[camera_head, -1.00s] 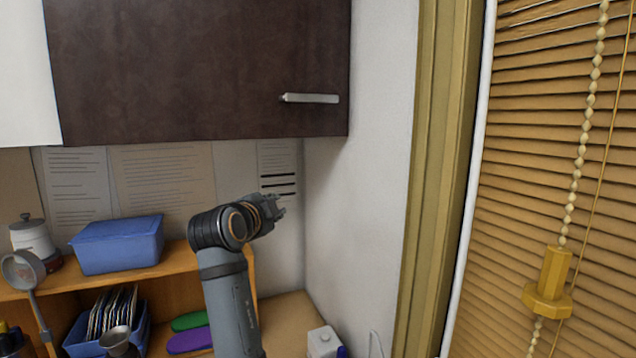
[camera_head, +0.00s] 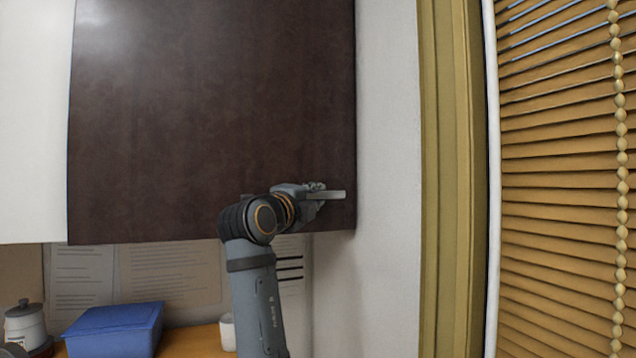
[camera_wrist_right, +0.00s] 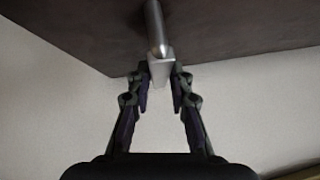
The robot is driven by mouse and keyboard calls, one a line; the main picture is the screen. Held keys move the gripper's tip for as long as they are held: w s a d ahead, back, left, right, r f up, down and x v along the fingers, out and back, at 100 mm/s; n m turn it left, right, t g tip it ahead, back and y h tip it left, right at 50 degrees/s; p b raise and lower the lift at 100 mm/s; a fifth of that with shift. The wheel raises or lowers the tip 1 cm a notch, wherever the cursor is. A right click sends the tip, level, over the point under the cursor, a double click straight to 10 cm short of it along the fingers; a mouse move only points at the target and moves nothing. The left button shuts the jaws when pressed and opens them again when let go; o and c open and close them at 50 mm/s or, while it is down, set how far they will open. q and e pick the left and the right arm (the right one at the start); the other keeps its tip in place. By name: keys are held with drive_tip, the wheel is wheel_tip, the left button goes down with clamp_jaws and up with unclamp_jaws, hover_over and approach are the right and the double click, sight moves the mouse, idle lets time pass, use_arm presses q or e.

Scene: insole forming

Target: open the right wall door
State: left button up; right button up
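The dark brown right wall door (camera_head: 210,120) hangs high in the head view and looks shut. Its silver bar handle (camera_head: 334,194) is near the lower right corner. My right gripper (camera_head: 318,190) is at the handle. In the right wrist view the handle (camera_wrist_right: 160,68) runs in between the two fingers (camera_wrist_right: 161,88), one on each side. In the head view the gripper hides the handle's left part.
A white wall and yellow window frame (camera_head: 448,180) with blinds (camera_head: 555,190) stand to the right. Below the cupboard are a blue box (camera_head: 115,328), a lidded white jar (camera_head: 26,324) and a white cup (camera_head: 227,332). The space in front of the door looks clear.

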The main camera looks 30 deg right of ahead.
drive_tip(key=shift+w+d+r, duration=0.1)
drive_tip(key=shift+w+d, duration=0.4)
clamp_jaws()
drive_tip(key=shift+s, duration=0.1)
